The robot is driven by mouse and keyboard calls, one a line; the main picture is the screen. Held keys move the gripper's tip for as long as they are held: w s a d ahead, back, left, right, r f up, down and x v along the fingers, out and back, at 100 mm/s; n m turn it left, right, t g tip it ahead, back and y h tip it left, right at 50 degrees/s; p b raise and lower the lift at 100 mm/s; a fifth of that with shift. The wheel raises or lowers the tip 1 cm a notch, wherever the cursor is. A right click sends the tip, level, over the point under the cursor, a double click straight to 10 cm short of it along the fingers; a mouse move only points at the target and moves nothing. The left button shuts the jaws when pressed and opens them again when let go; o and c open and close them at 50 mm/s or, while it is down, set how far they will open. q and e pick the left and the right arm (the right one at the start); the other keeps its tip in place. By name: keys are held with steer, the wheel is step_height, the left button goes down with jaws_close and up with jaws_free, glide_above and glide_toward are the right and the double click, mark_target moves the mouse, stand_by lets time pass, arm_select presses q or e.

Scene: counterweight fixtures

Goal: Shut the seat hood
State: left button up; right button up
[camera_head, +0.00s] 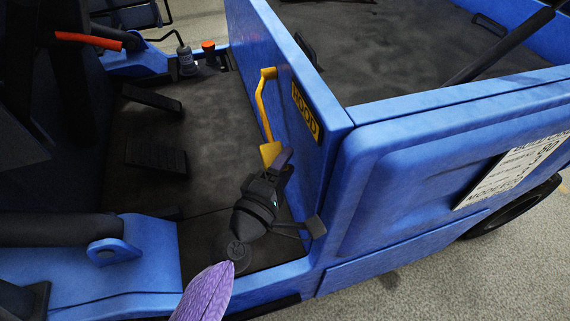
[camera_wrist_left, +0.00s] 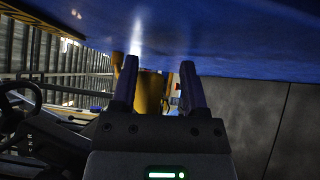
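The blue panel (camera_head: 325,135) bears a yellow label (camera_head: 305,112) reading HOOD and a yellow bar handle (camera_head: 263,105) on its cabin-facing side. My left gripper (camera_head: 283,163) is at the lower end of this handle, close to the panel. In the left wrist view my left gripper (camera_wrist_left: 158,68) has its two fingers apart. The yellow handle part (camera_wrist_left: 153,92) shows between and beyond them, with a gap at the right finger. Whether the fingers touch it cannot be told. Blue surface (camera_wrist_left: 235,35) lies just beyond the fingertips. My right gripper is not in view.
Black pedals (camera_head: 155,156) and a dark floor (camera_head: 215,110) lie left of the panel. An orange-red lever (camera_head: 88,41) stands at the upper left. A blue bracket with a dark cylinder (camera_head: 60,229) is at the lower left. A dark recessed bed (camera_head: 390,50) lies behind the panel.

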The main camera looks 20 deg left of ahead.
arm_select(q)
steer(key=shift+a, duration=0.1)
steer(key=v, duration=1)
steer(key=shift+b, duration=0.35)
